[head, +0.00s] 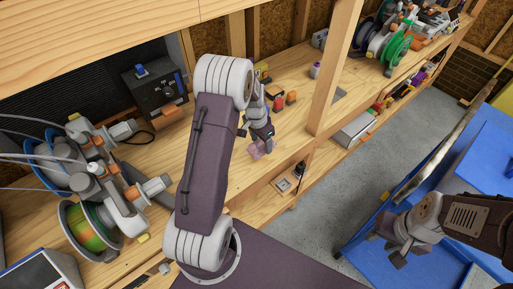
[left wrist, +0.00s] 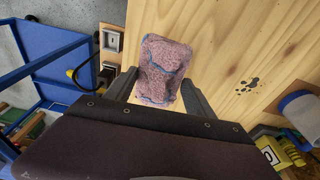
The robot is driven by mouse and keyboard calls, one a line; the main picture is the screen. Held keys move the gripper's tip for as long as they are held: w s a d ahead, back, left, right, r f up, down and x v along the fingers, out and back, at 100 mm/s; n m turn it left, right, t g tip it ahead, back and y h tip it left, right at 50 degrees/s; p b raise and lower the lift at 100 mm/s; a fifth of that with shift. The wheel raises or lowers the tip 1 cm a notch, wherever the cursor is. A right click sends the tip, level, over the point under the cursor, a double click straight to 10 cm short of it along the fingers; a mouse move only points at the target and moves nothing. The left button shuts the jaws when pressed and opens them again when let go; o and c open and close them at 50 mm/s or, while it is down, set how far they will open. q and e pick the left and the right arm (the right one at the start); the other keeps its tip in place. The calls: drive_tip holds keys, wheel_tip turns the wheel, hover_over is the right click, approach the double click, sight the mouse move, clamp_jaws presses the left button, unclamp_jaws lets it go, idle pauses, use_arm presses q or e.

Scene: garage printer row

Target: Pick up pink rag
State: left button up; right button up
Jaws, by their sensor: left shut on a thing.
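The pink rag (left wrist: 163,65) is a small, crumpled, speckled cloth with bluish edges. In the left wrist view it sits between the two fingers of my left gripper (left wrist: 158,95). In the head view the rag (head: 261,149) shows at the tips of my left gripper (head: 262,138), over the wooden bench. The gripper is shut on it; whether the rag still touches the bench is not clear. My right gripper (head: 397,240) is at the lower right, over the blue cart, seen small and partly dark.
Small red and orange items (head: 279,103) lie behind. Printers with spools (head: 85,225) stand at left. A blue cart (head: 470,165) is at right.

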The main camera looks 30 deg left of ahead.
use_arm(q)
drive_tip(key=w+d+r, duration=0.2)
drive_tip(key=d+r, duration=0.4)
drive_tip(key=d, duration=0.3)
drive_tip(key=shift+w+d+b, duration=0.3)
drive_tip(key=shift+w+b, duration=0.05)
